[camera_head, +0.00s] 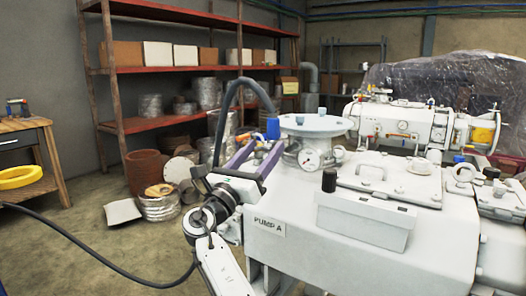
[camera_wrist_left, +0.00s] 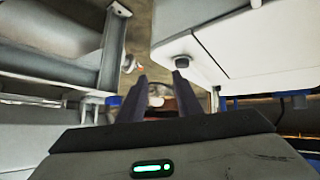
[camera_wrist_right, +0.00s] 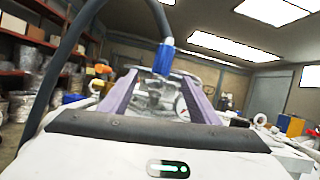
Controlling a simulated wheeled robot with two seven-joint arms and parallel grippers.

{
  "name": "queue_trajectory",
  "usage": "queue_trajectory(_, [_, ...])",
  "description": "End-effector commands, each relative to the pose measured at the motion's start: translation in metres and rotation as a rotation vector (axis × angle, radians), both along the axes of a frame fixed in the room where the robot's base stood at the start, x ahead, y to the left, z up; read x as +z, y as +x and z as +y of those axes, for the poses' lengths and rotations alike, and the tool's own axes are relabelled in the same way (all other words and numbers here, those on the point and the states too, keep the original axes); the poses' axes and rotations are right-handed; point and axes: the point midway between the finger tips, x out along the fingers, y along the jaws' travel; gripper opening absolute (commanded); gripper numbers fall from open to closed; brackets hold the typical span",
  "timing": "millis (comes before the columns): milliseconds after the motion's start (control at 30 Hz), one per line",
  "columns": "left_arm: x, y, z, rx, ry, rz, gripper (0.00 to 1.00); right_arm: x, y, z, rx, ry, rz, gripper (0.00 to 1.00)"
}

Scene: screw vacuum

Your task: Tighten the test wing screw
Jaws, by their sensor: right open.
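My right gripper (camera_head: 268,143) reaches up from the lower left of the head view to the left side of the flanged port of the white pump (camera_head: 345,240) marked PUMP A. Its purple fingers are apart; the right wrist view (camera_wrist_right: 158,76) shows grey metal fittings beyond them, with nothing clearly held. A round gauge (camera_head: 309,159) sits beside the port. I cannot pick out the test wing screw with certainty. My left gripper (camera_wrist_left: 160,76) shows only in the left wrist view, fingers apart with a gap between, near grey and white machine parts.
A black hose (camera_head: 218,118) arches over my right gripper, and its blue end fitting (camera_wrist_right: 163,58) hangs close above the fingers. A black knob (camera_head: 329,180) stands on the pump. A wooden bench (camera_head: 35,125) and red shelves (camera_head: 180,71) stand behind.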

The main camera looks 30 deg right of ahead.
Motion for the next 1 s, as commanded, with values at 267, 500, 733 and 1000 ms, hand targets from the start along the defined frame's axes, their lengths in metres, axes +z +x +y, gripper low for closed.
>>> queue_trajectory(267, [0.0, 0.0003, -0.0002, 0.002, -0.002, -0.001, 0.31, 0.0032, 0.0041, -0.0082, 0.002, 0.001, 0.0, 0.56])
queue_trajectory(500, [0.0001, 0.0003, -0.0002, 0.002, -0.002, -0.001, 0.31, 0.0031, 0.0039, -0.008, 0.002, 0.001, 0.0, 0.38])
queue_trajectory(733, [-0.0001, 0.0003, -0.0002, 0.001, -0.001, -0.002, 0.31, 0.0028, 0.0038, -0.0078, 0.002, 0.002, -0.001, 0.15])
queue_trajectory(1000, [-0.0075, 0.0009, -0.0005, 0.004, -0.008, -0.004, 0.31, 0.0009, 0.0042, -0.0076, 0.001, 0.026, -0.063, 0.15])
